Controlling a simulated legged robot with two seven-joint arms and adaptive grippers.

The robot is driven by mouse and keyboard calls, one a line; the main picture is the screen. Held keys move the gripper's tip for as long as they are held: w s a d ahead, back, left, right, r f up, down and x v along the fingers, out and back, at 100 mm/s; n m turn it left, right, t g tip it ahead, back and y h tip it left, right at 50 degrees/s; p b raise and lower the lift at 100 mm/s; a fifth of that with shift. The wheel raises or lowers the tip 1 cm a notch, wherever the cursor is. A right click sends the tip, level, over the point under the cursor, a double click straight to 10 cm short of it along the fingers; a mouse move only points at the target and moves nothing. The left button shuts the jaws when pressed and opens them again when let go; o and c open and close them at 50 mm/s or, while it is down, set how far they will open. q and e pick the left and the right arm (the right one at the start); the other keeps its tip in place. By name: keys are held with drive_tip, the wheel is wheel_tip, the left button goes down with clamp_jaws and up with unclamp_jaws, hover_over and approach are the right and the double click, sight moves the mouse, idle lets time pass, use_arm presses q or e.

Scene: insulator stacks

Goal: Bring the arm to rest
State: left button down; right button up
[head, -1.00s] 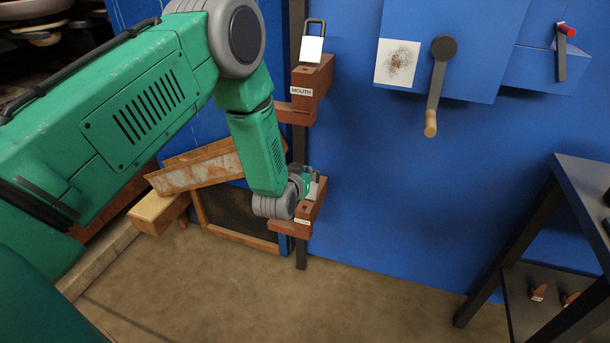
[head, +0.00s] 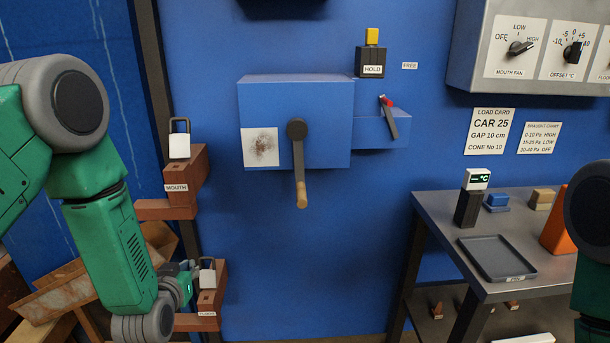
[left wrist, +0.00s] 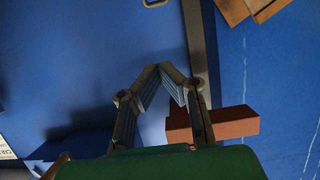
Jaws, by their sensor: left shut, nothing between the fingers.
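My left arm comes in from the left in the head view, its forearm hanging down. My left gripper (head: 190,273) is small and partly hidden there, beside the lower brown bracket (head: 208,302) with its padlock (head: 207,274). I cannot tell whether it touches them. In the left wrist view, the two fingers of the left gripper (left wrist: 163,70) lean together at their tips, shut and empty. A brown block (left wrist: 236,122) shows behind the right finger. Part of my right arm shows at the right edge of the head view; its gripper is out of view.
The upper bracket marked MOUTH (head: 185,178) is on the dark post. A blue box with a hanging crank (head: 298,165) is on the blue wall. A grey table (head: 440,210) with a tray (head: 497,258) stands right. Rusty boards (head: 60,292) lie at lower left.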

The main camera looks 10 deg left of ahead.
use_arm(q)
drive_tip(key=s+d+f+m+g+h, duration=0.1)
drive_tip(key=s+d+f+g, duration=0.15)
drive_tip(key=s+f, duration=0.4)
drive_tip(key=s+d+f+m+g+h, duration=0.1)
drive_tip(key=s+d+f+g+h, duration=0.1)
drive_tip(key=s+f+g, duration=0.45)
drive_tip(key=s+d+f+g, duration=0.1)
drive_tip(key=s+g, duration=0.1)
drive_tip(key=s, duration=0.8)
drive_tip(key=s+d+f+m+g+p, duration=0.1)
drive_tip(key=s+d+g, duration=0.1)
drive_tip(key=s, duration=0.9)
drive_tip(key=shift+s+f, duration=0.2)
drive_tip(key=shift+s, duration=0.05)
drive_tip(key=shift+w, duration=0.15)
